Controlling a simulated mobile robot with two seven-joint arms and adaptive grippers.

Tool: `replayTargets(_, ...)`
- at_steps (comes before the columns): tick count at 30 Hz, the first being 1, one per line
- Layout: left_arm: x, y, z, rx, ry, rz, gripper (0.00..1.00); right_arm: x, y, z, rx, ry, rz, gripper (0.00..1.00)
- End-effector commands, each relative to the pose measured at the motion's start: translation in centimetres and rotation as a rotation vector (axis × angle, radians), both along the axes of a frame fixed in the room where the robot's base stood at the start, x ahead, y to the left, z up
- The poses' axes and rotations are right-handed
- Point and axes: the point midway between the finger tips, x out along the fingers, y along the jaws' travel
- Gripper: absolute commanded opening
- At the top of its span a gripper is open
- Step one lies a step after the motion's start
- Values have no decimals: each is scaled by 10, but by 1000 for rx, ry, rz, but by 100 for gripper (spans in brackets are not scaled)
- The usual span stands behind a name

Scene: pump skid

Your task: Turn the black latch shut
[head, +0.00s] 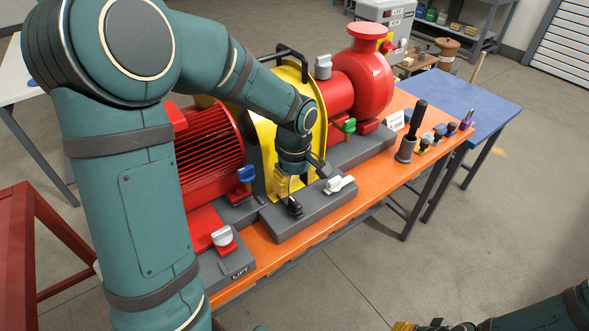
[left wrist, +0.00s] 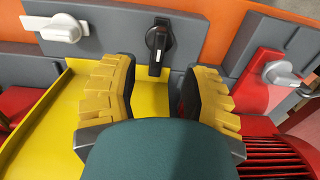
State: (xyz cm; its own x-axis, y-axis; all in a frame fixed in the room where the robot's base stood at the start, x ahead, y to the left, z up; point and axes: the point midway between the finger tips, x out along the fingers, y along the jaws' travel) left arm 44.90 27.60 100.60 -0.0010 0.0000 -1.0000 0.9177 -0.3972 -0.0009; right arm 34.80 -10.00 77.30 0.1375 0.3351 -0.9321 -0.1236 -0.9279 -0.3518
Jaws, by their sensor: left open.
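The black latch (head: 294,208) sits on the grey base block in front of the yellow guard. In the left wrist view the black latch (left wrist: 157,42) has a round hub, with its handle pointing down the picture toward the gap between my fingers. My left gripper (head: 284,186) hangs just above and behind the latch in the head view, partly covered by its own arm. In the left wrist view its yellow-padded fingers (left wrist: 161,80) are spread, with nothing between them. My right gripper (head: 418,327) only just shows at the bottom edge, cut off.
The yellow guard (head: 264,135), red motor (head: 208,155) and red pump (head: 360,80) stand behind.

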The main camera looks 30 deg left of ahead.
Motion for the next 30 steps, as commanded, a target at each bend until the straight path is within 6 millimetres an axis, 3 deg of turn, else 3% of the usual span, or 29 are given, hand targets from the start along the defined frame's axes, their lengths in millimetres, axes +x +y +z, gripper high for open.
replayTargets(3, 0, 0, 23, -1, -4, 0, 46, 0, 0, 0, 0, 0, 0, 47)
replayTargets(10, 0, 0, 47, 0, -1, 0, 46, 0, 0, 0, 0, 0, 0, 47)
replayTargets(30, 0, 0, 51, -1, 1, 0, 46, 0, 0, 0, 0, 0, 0, 47)
